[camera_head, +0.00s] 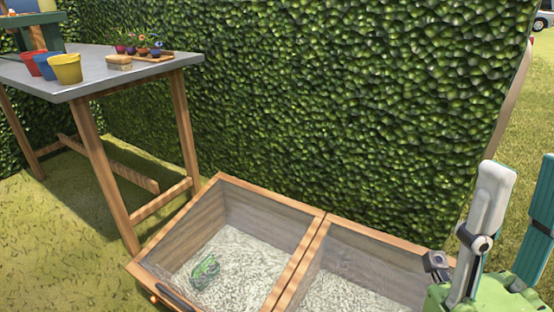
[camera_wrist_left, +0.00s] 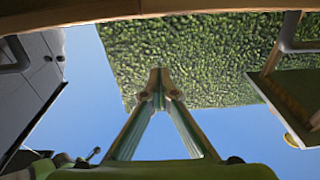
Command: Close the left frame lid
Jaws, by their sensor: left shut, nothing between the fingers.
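A wooden cold frame with two compartments stands on the grass in the head view. The left frame lid (camera_head: 222,179), a wood-edged clear pane, appears to lie down over the left compartment; its front edge is cut off, so I cannot tell if it is fully flush. A dark handle (camera_head: 178,297) shows at the front. My left gripper (camera_wrist_left: 160,75) is shut and empty in the left wrist view, outside the head view. My right gripper (camera_head: 522,170) is open and empty at the right, beside the right compartment.
A green object (camera_head: 205,272) lies on the pale gravel inside the left compartment. A grey-topped table (camera_head: 100,72) with pots and flowers stands behind left. A tall hedge (camera_head: 330,90) closes the back. A wooden edge (camera_wrist_left: 160,8) crosses the wrist view's top.

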